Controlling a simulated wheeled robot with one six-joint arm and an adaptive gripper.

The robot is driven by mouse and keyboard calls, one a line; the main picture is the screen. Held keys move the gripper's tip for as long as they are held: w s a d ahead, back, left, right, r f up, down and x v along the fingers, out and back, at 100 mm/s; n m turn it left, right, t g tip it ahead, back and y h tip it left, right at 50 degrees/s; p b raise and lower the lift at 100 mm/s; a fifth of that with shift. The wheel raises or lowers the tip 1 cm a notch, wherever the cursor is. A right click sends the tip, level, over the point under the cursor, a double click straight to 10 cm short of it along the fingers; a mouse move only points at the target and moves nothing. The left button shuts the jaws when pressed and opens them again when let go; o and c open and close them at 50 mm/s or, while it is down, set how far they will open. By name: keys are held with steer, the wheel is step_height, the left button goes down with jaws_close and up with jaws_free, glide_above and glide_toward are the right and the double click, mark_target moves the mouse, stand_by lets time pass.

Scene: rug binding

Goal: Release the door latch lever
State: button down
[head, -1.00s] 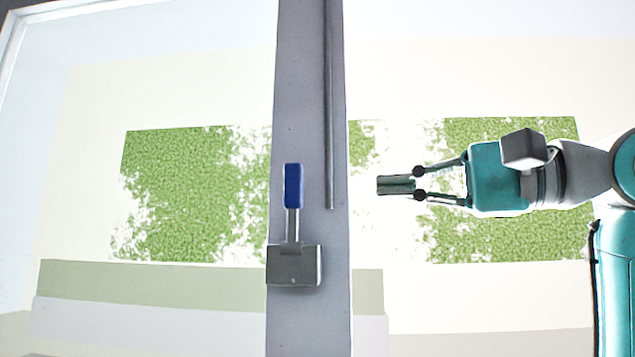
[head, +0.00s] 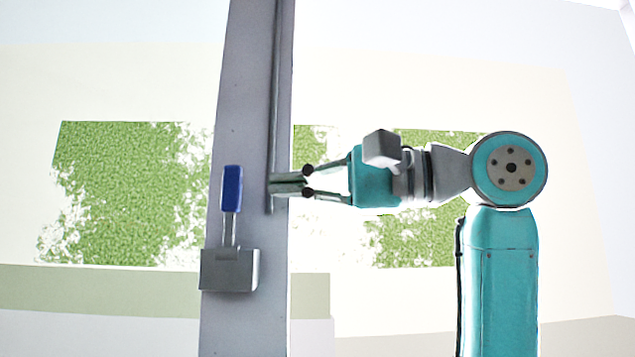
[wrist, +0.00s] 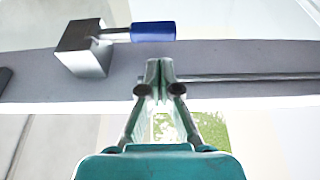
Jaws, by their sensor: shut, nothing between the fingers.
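The door latch lever has a blue grip (head: 232,189) on a metal stem, standing upright from a grey metal block (head: 229,270) on a grey door post (head: 247,90). In the wrist view the blue grip (wrist: 153,32) lies just beyond my fingertips, pointing right from the block (wrist: 84,48). My gripper (head: 273,185) is shut and empty. It points left, to the right of the blue grip and apart from it in the head view, with its tips overlapping the post's right part. The shut fingertips also show in the wrist view (wrist: 159,68).
A thin vertical rod (head: 274,110) runs along the post and its lower end is by my fingertips; it also shows in the wrist view (wrist: 250,77). A green patchy panel (head: 120,190) is on the pale wall behind. The space left of the post looks clear.

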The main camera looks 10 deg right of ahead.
mark_target(242, 181)
steer(key=shift+x, duration=2.25)
steer(key=shift+s, duration=0.15)
steer(key=shift+s+n, duration=0.25)
steer(key=shift+n, duration=0.25)
steer(key=shift+s+n+y, duration=0.25)
steer(key=shift+n+y, duration=0.05)
steer(key=shift+n, duration=0.1)
steer(key=shift+s+n, duration=0.5)
steer(key=shift+n, duration=0.2)
steer(key=s+f+n+g+y, duration=0.2)
steer(key=s+n, duration=0.4)
steer(key=n, duration=0.5)
steer(key=shift+s+f+n+g+y, duration=0.2)
steer(key=shift+f+n+g+y, duration=0.15)
steer(key=shift+f+y, duration=0.55)
